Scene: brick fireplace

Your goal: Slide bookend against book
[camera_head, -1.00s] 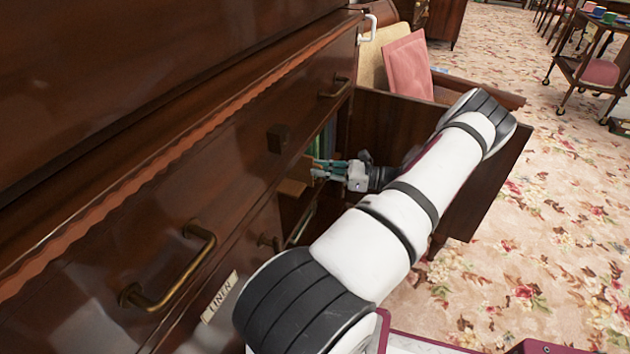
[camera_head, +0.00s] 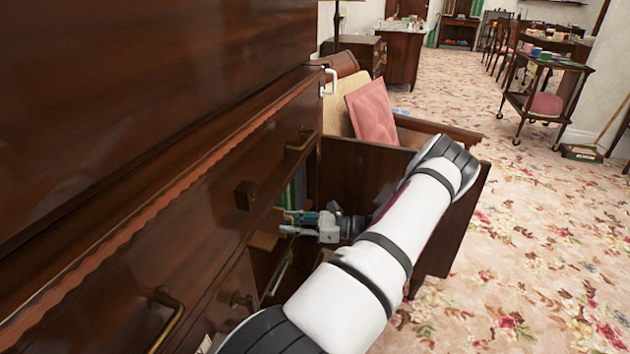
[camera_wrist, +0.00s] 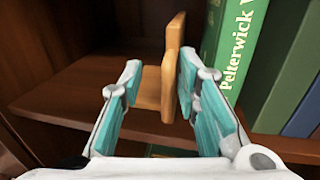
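The light wooden bookend (camera_wrist: 172,75) stands upright on a dark shelf in the wrist view, with its low foot towards the left. A green book (camera_wrist: 232,50) lettered "Pelterwick" stands just right of it, with a narrow dark gap between them. My gripper (camera_wrist: 158,72) is open, its teal-padded fingers either side of the bookend. The right finger is close to the upright panel, in front of the gap; I cannot tell whether it touches. The left finger is clear of the panel. In the head view my gripper (camera_head: 292,222) reaches into the cabinet beside the books (camera_head: 296,192).
A blue book (camera_wrist: 300,100) stands right of the green one. The shelf's front edge (camera_wrist: 60,113) runs below the fingers. An open cabinet door (camera_head: 455,225) stands right of my arm. A drawer front (camera_head: 225,165) with brass handles overhangs the opening.

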